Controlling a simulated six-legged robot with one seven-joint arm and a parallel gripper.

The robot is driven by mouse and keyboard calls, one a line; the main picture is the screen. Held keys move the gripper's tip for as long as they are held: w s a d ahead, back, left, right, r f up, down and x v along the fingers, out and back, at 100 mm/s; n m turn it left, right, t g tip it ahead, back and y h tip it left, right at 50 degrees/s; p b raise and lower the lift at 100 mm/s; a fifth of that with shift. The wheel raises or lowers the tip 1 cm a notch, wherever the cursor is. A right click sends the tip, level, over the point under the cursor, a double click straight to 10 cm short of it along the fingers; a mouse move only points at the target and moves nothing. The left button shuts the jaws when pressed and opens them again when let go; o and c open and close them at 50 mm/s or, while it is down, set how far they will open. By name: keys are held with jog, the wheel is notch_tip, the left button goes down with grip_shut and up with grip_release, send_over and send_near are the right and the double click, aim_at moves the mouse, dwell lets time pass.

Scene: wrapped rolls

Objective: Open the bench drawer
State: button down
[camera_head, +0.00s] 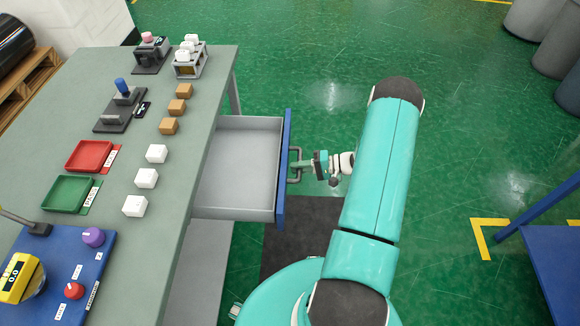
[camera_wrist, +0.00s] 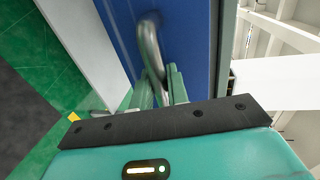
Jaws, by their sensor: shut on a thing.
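The bench drawer (camera_head: 238,165) stands pulled out from the right side of the bench (camera_head: 185,215). Its grey inside is empty, and its front (camera_head: 284,170) is blue. A grey bar handle (camera_head: 295,166) is fixed to the blue front. My gripper (camera_head: 304,167) is at the handle, with its fingers shut on it. In the wrist view the handle (camera_wrist: 150,45) curves down from the blue drawer front (camera_wrist: 185,40) to between my gripper's fingers (camera_wrist: 160,88). The exact grip at the fingertips is partly hidden.
The bench top holds white cubes (camera_head: 146,178), brown cubes (camera_head: 176,106), a red tray (camera_head: 90,155), a green tray (camera_head: 68,193) and a blue control panel (camera_head: 70,275). Green floor (camera_head: 330,95) lies right of the drawer. A blue table (camera_head: 555,260) stands at the far right.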

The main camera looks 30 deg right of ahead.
jog(key=shift+w+d, duration=0.1)
jog(key=shift+d, duration=0.05)
jog(key=c, duration=1.4)
grip_release()
jog(key=shift+c, duration=0.2)
jog(key=v, duration=1.3)
jog(key=shift+s+d, duration=0.25)
jog(key=shift+s, duration=0.05)
jog(key=shift+r, duration=0.1)
